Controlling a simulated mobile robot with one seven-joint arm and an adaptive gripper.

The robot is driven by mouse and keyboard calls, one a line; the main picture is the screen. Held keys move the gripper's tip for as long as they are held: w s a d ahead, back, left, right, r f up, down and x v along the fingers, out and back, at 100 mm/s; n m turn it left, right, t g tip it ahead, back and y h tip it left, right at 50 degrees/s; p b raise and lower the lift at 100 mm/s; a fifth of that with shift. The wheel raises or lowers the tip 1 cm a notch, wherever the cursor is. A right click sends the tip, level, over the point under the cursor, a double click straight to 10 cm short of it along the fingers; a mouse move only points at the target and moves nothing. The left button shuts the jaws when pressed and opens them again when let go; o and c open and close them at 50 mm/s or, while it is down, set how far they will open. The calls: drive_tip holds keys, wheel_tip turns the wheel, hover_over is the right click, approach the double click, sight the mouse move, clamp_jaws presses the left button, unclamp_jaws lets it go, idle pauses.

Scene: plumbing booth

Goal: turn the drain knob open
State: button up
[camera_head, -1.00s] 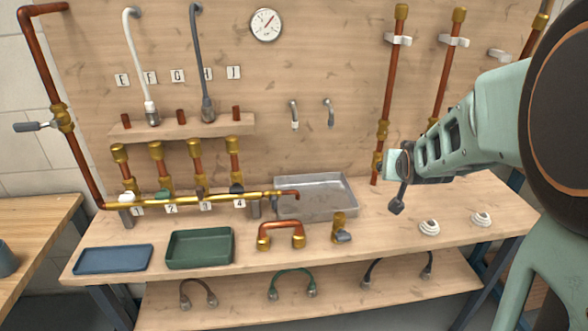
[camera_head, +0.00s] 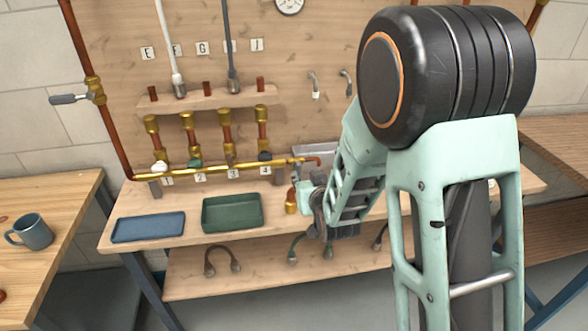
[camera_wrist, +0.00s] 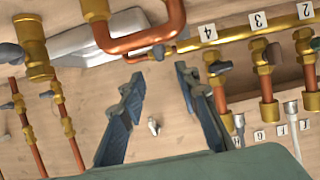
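A brass manifold pipe (camera_head: 225,172) runs along the back of the bench; its copper end bends over the grey metal tray (camera_head: 316,149). I take the small dark knob (camera_wrist: 158,51) by that end to be the drain knob; it also shows in the head view (camera_head: 297,171), small and partly hidden by my arm. My gripper (camera_wrist: 158,74) is open and empty, its two blue fingers apart. In the wrist view the knob appears just beyond the gap between the fingertips, apart from them. Whether the knob is open is too small to tell.
A copper U-pipe (camera_wrist: 142,40) stands close to the fingers in the wrist view. Several valves (camera_wrist: 262,60) line the manifold. A blue tray (camera_head: 149,227) and a green tray (camera_head: 232,213) lie on the bench's left. A mug (camera_head: 31,232) stands on the left table.

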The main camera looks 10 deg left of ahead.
sight(299, 167)
drive_tip(key=x, duration=1)
drive_tip(key=shift+w+f+p, duration=0.15)
drive_tip(key=shift+w+p, duration=0.1)
drive_tip(key=shift+p, duration=0.05)
clamp_jaws()
